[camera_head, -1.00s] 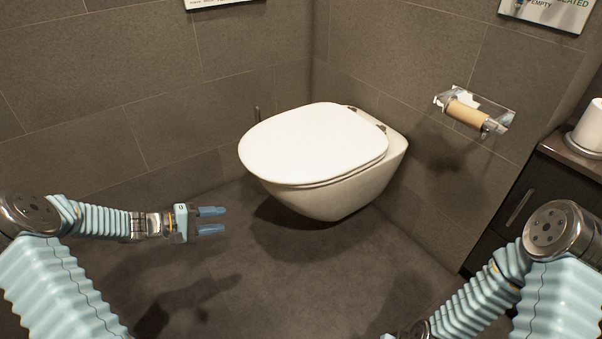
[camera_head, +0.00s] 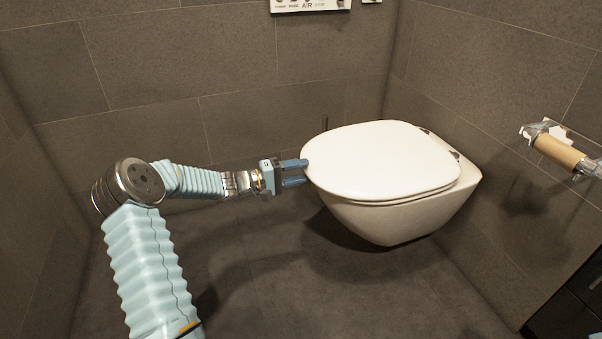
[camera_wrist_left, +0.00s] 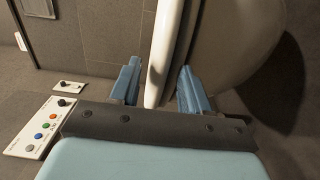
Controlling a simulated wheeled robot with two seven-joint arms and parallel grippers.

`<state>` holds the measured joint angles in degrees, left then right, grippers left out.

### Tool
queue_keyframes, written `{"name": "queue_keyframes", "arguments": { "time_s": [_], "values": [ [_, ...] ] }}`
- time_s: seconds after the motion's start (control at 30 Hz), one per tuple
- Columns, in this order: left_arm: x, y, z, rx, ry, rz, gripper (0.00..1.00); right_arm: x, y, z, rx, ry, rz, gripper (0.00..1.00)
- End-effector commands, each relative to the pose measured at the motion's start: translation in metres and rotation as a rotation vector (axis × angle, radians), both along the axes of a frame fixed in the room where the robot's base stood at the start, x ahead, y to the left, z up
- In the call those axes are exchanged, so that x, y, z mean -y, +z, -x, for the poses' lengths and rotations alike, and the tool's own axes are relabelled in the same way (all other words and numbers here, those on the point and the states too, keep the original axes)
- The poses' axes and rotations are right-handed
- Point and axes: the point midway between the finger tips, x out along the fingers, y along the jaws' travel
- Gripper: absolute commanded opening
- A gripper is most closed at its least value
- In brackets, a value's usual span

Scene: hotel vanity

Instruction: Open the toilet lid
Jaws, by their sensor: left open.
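The white toilet lid (camera_head: 385,155) is down flat on the wall-hung toilet bowl (camera_head: 400,218). My left gripper (camera_head: 302,172) is open, with its blue fingertips at the lid's left front edge. In the left wrist view, the lid's rim (camera_wrist_left: 163,50) shows as a pale strip between the two open fingers (camera_wrist_left: 158,85), one on each side of it. The bowl (camera_wrist_left: 245,35) is beyond the right finger. I cannot tell whether either finger touches the lid.
A toilet roll holder (camera_head: 560,148) with a cardboard roll is on the right wall. A dark cabinet (camera_head: 570,300) stands at the lower right. A white button panel (camera_head: 310,5) is on the back wall. The floor (camera_head: 300,290) in front is clear.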

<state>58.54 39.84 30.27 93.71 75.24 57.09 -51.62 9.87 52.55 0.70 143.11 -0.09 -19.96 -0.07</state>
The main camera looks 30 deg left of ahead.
Motion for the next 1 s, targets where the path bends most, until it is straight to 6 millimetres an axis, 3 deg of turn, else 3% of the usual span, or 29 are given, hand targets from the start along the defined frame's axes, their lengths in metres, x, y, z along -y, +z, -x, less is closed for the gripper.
{"name": "queue_keyframes", "arguments": {
  "time_s": [0.37, 0.67, 1.0],
  "values": [
    [0.0044, 0.0000, -0.0050, -0.001, 0.000, -0.001, 0.46, 0.0000, -0.0006, 0.0000, 0.000, 0.000, 0.000, 0.43],
    [0.0043, -0.0001, -0.0049, -0.001, 0.000, -0.001, 0.00, 0.0000, -0.0006, 0.0000, 0.000, 0.000, 0.000, 0.43],
    [0.0042, 0.0021, -0.0049, -0.003, 0.000, -0.003, 0.00, 0.0000, 0.0012, 0.0000, 0.000, 0.000, 0.000, 0.43]
  ]
}}
